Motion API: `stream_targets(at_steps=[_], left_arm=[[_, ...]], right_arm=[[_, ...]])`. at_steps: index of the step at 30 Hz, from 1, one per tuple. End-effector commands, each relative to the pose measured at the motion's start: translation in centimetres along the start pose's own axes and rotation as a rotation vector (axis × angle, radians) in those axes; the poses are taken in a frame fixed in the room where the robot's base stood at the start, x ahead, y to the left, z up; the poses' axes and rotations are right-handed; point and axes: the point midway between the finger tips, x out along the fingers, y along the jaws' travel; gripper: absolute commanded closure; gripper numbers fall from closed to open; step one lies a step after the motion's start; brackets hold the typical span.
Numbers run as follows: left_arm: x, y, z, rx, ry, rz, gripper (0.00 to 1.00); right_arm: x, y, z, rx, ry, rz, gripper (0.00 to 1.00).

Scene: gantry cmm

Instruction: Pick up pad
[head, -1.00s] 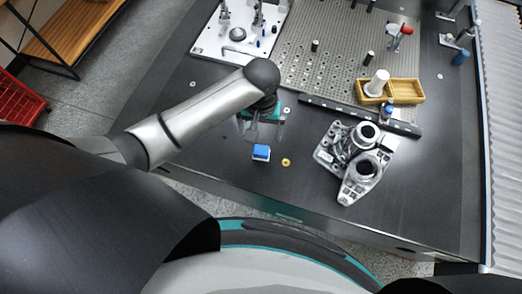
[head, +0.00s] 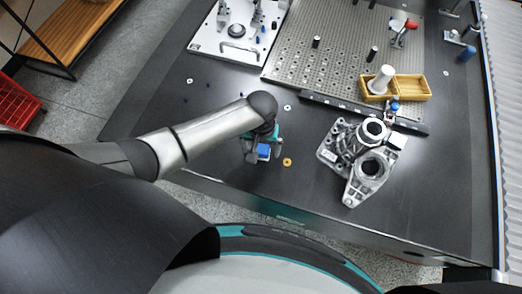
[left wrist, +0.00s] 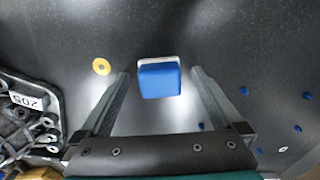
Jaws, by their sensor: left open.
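The pad, a small blue block with a pale edge (head: 264,152), lies on the dark table. In the left wrist view the pad (left wrist: 160,79) is between and a little beyond the two open fingers, with a gap on each side. My left gripper (head: 260,155) is open over it and partly hides it in the head view; its fingers also show in the left wrist view (left wrist: 158,75). The gripper is empty. My right gripper is not in view.
A yellow washer (head: 287,162) lies right of the pad. A metal casting (head: 350,155) stands further right. Behind are a dark rail (head: 340,108), a perforated plate (head: 330,60), a wooden tray (head: 412,88) and a white fixture board (head: 212,45). Small blue pieces (left wrist: 243,91) lie nearby.

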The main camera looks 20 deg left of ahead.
Motion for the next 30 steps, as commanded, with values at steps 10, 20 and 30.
stream_targets(at_steps=[10,20,30], left_arm=[[-0.09,0.00,-0.01,0.000,0.000,0.000,0.26],[-0.08,-0.02,0.01,0.000,0.000,-0.001,0.63],[-0.08,-0.03,0.00,0.000,0.000,-0.001,0.91]], right_arm=[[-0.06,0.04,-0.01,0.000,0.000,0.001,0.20],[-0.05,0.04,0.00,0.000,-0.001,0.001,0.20],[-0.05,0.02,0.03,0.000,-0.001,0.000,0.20]])
